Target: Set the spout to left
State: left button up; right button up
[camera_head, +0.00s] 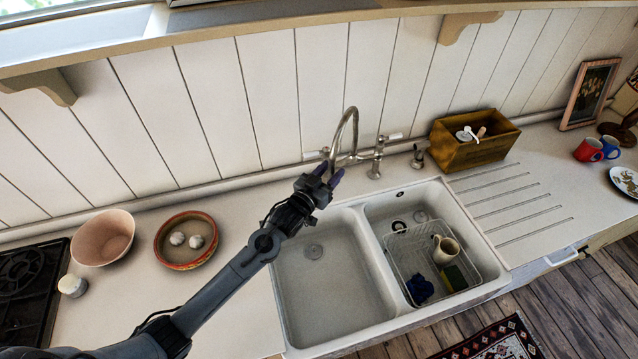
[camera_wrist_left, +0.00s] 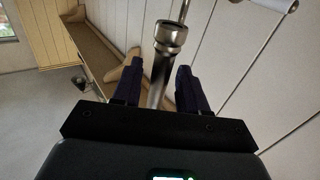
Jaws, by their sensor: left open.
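The metal faucet has a tall arched spout (camera_head: 354,117) that rises behind the double sink (camera_head: 359,216). The spout's free end points left, over the left part of the sink's back edge, and is partly hidden by my gripper. My left gripper (camera_head: 331,175) is open at the spout's hanging end. In the left wrist view the spout end (camera_wrist_left: 171,38) stands between the two fingers of the gripper (camera_wrist_left: 165,85), with a gap on each side. I cannot tell whether either finger touches it. My right gripper is in neither view.
A wire rack (camera_head: 402,265) with a mug (camera_head: 446,249) sits in the right basin. A wooden box (camera_head: 477,153) stands right of the faucet. Two bowls, one pinkish (camera_head: 103,238) and one red-brown (camera_head: 185,262), stand left of the sink. The left basin is empty.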

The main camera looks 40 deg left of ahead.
pick_arm(q)
jog(key=s+b, duration=0.1)
jog(key=s, duration=0.9)
jog(key=shift+s, duration=0.1)
jog(key=s+d+g+p, duration=0.3)
jog(key=s+g, duration=0.1)
jog(key=s, duration=0.5)
jog(key=s+d+m+g+p, duration=0.1)
jog(key=s+d+g+p, duration=0.3)
jog(key=s, duration=0.5)
jog(key=s+d+m+g+p, duration=0.1)
jog(key=s+d+g+p, duration=0.2)
jog(key=s+g, duration=0.3)
jog(key=s+p, duration=0.1)
jog(key=s, duration=0.2)
jog(key=shift+s+d+f+h, duration=0.15)
jog(key=shift+s+d+h, duration=0.05)
jog(key=shift+s+h, duration=0.15)
